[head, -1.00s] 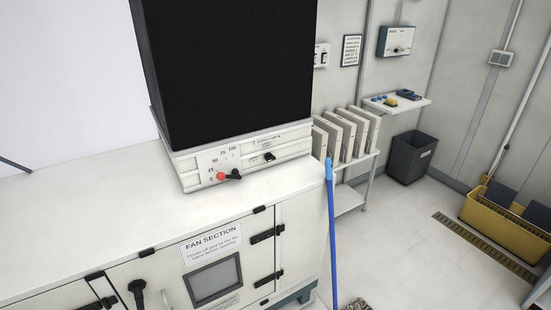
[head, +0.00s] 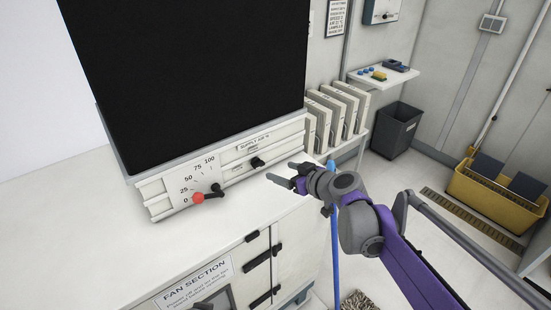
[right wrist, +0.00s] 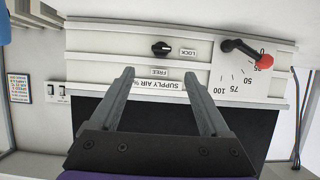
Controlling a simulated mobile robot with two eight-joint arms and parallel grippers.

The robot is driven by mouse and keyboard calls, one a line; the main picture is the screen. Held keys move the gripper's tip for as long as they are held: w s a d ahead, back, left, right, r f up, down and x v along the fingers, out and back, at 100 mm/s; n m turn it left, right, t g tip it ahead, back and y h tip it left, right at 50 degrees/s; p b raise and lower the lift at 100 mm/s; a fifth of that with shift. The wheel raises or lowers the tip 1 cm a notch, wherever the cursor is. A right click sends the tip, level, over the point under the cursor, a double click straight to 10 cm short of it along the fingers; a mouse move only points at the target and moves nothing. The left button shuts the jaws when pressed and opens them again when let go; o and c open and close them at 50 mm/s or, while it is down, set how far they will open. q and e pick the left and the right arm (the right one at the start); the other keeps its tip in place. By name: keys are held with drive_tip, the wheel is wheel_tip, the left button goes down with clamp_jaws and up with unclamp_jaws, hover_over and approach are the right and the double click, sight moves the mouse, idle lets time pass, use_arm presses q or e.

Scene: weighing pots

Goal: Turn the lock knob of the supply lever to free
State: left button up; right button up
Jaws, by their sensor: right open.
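The lock knob (head: 257,162) is a small black knob on the white supply air panel (head: 170,207). In the right wrist view, which is upside down, the lock knob (right wrist: 161,48) lies beside the LOCK label (right wrist: 188,52), with the FREE label (right wrist: 152,71) on another side. Its pale mark seems to face LOCK. The supply lever (head: 213,191) has a red ball end (head: 198,198) by the 0 of the scale. My right gripper (head: 281,172) is open and empty, facing the panel near the knob and apart from it. My left gripper is out of view.
A large black box (head: 190,80) rises above the panel. The white cabinet top (head: 90,230) in front is clear. A blue pole (head: 335,250) stands beside the cabinet, behind my right arm. White upright panels (head: 335,110) stand on a rack behind.

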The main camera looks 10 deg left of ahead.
sight(259, 163)
drive_tip(key=x, duration=1)
drive_tip(key=shift+a, duration=0.25)
clamp_jaws()
